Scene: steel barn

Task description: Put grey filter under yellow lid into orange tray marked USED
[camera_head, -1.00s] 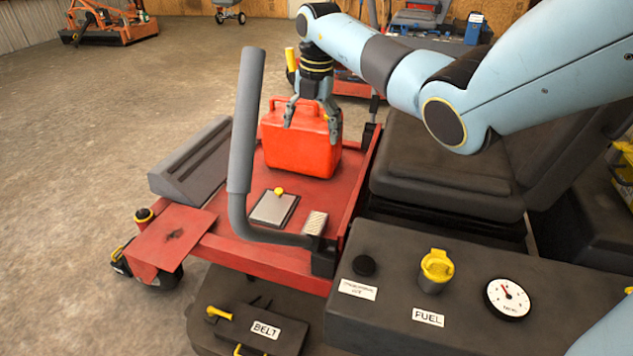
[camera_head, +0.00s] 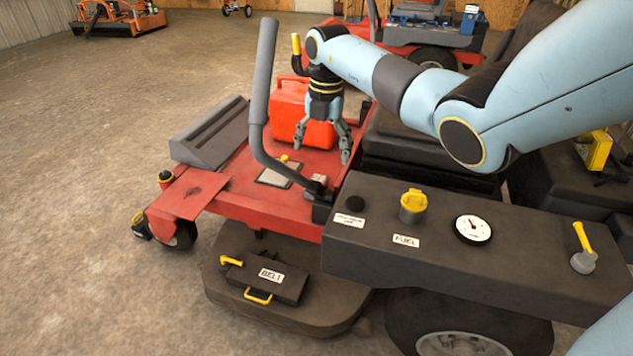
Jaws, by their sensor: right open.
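My right gripper (camera_head: 322,157) hangs open and empty, pointing down, in front of the red can and above the mower's red deck. A flat grey plate (camera_head: 276,175) with a small yellow knob (camera_head: 284,158) lies on the deck, left of and below the gripper, partly behind the bent grey lever. A yellow cap (camera_head: 413,201) sits on the dark panel above the FUEL label. I cannot tell which yellow part is the lid. No grey filter and no orange tray marked USED can be made out. My left gripper is out of view.
A red can (camera_head: 288,112) stands on the red deck (camera_head: 235,180). A grey lever (camera_head: 262,90) rises left of the gripper. A black seat (camera_head: 410,140) is to the right. The dark panel (camera_head: 350,255) has a gauge (camera_head: 473,229). A BELT-labelled cover (camera_head: 255,280) is below.

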